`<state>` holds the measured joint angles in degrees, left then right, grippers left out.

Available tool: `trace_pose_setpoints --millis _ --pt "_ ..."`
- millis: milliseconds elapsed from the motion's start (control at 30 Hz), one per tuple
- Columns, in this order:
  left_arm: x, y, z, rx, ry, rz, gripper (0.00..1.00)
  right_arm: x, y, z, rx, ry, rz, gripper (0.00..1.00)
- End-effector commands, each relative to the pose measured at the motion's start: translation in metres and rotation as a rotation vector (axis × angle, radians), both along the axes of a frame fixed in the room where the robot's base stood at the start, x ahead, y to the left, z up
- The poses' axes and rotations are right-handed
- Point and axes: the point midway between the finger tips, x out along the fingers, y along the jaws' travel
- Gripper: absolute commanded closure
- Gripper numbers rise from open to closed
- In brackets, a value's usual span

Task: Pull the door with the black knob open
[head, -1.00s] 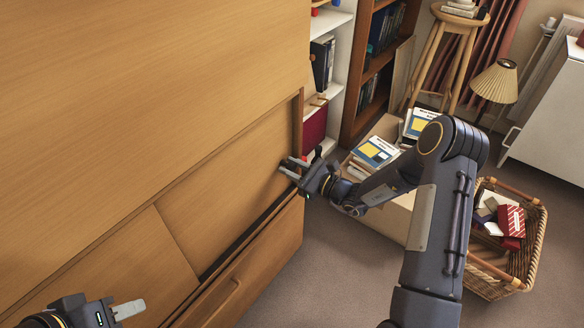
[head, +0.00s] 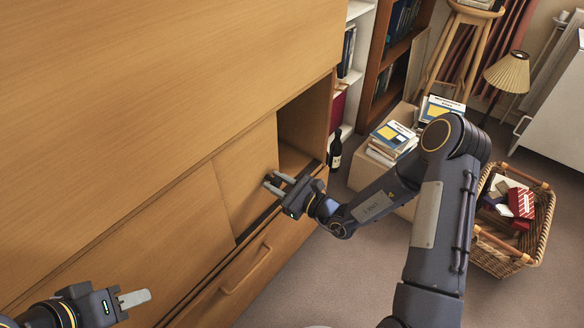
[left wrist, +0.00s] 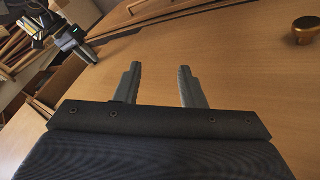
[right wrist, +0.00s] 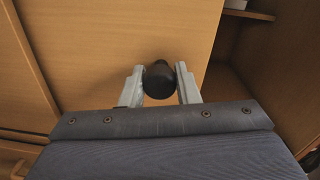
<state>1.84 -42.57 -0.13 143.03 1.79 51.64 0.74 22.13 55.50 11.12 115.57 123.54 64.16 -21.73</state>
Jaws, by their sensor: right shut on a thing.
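The wooden door (head: 245,165) is a flat sliding panel in the cabinet front, with a dark gap at its right side. Its black knob (right wrist: 159,80) sits between the fingers of my right gripper (right wrist: 160,78), which is shut on it. In the head view my right gripper (head: 272,184) is against the panel near its right edge, and the knob is hidden there. My left gripper (head: 134,298) is empty at the lower left, with its fingers apart in the left wrist view (left wrist: 160,75).
An open compartment (head: 305,120) shows right of the door. A drawer handle (head: 247,270) is below. A brass knob (left wrist: 305,30) is on another panel. A box of books (head: 365,175), a dark bottle (head: 335,152) and a wicker basket (head: 505,255) stand right, on the floor.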

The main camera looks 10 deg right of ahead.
Motion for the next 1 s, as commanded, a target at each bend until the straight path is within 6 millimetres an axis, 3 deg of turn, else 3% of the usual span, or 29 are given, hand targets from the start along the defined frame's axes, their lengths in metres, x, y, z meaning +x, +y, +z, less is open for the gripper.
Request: trace_pose_setpoints --millis 100,400,600,1000 --pt "0.0 0.0 0.005 0.0 0.0 0.0 0.64 -0.025 0.031 0.0 0.004 0.008 0.01 1.0" --pt "0.0 0.0 0.012 0.0 0.0 0.0 0.64 -0.061 0.077 0.0 0.002 0.004 0.006 1.0" --pt "0.0 0.0 0.014 0.0 0.0 0.0 0.64 -0.07 0.089 -0.001 0.0 0.003 0.003 1.0" --pt "0.0 0.0 0.014 0.0 0.0 0.0 0.64 -0.071 0.09 -0.001 -0.001 0.001 0.001 1.0"
